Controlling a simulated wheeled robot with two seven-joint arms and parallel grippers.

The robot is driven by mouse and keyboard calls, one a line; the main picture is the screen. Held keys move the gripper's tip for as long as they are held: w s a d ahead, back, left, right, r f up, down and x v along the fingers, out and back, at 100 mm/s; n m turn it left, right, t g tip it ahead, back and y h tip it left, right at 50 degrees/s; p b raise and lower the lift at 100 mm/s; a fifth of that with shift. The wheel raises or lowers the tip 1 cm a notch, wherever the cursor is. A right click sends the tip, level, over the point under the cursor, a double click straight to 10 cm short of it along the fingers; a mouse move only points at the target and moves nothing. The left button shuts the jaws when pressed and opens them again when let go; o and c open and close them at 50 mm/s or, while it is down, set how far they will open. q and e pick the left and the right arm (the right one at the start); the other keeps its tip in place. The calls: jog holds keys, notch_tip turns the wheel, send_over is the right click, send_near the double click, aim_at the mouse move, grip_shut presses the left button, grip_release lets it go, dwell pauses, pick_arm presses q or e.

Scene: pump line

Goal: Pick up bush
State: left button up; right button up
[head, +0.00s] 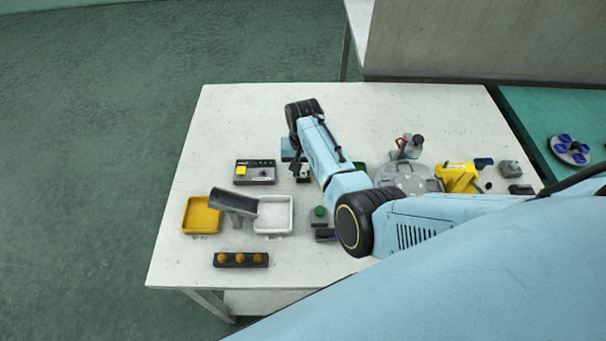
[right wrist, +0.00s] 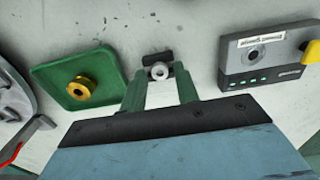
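My right gripper (right wrist: 158,74) is open, its two green fingers pointing down at the table. A small silvery ring (right wrist: 158,71), which may be the bush, sits on a dark holder between the fingertips, with a gap on each side. The frames do not settle which of the two is the bush. In the head view the right gripper (head: 299,167) is low over the table, partly hidden by my wrist. My left gripper is out of view.
A grey box with a yellow button (head: 255,172) stands left of the right gripper. A yellow tray (head: 186,220), a white tray (head: 290,220) and a rack of orange knobs (head: 240,260) are nearer the front. A round grey fixture (head: 408,178) and a yellow tool (head: 458,178) lie right.

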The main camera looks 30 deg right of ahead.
aim_at(304, 173)
jog(key=shift+p, duration=0.35)
dwell(0.4)
grip_shut()
jog(key=shift+r+p, duration=0.65)
jog(key=shift+p, duration=0.15)
dwell(0.7)
jog(key=shift+r+p, duration=2.25)
jog(key=shift+p, duration=0.35)
jog(key=shift+w+d, duration=0.1)
